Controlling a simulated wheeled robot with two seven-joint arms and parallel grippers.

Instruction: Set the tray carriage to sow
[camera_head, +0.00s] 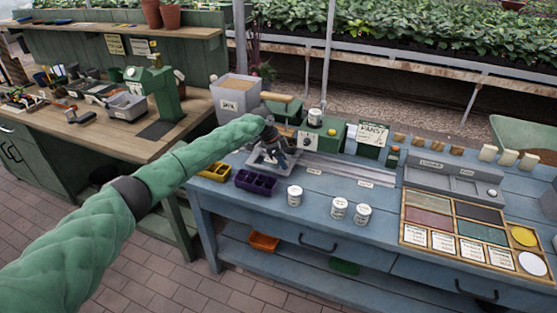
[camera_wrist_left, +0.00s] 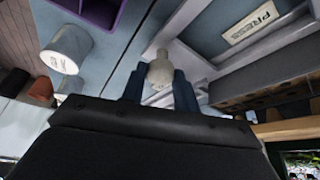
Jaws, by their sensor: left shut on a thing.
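The tray carriage (camera_head: 252,162) is a pale grey frame at the left end of a grey rail (camera_head: 335,168) on the blue bench. My left gripper (camera_head: 279,151) is down at the carriage. In the left wrist view, the fingers of my left gripper (camera_wrist_left: 160,80) are shut on a pale rounded knob (camera_wrist_left: 161,68). A label reading PRESS (camera_wrist_left: 262,20) lies beside it in that view. Two small labels (camera_head: 314,171) (camera_head: 364,184) line the rail's front edge, too small to read. My gripper hides part of the carriage. My right gripper is not in view.
White pots (camera_head: 294,196) and a dark purple tray (camera_head: 256,182) stand in front of the rail. A green machine (camera_head: 322,139) stands behind it. A grey bin (camera_head: 236,93) is at the back left, a wooden sorting tray (camera_head: 404,240) at the right.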

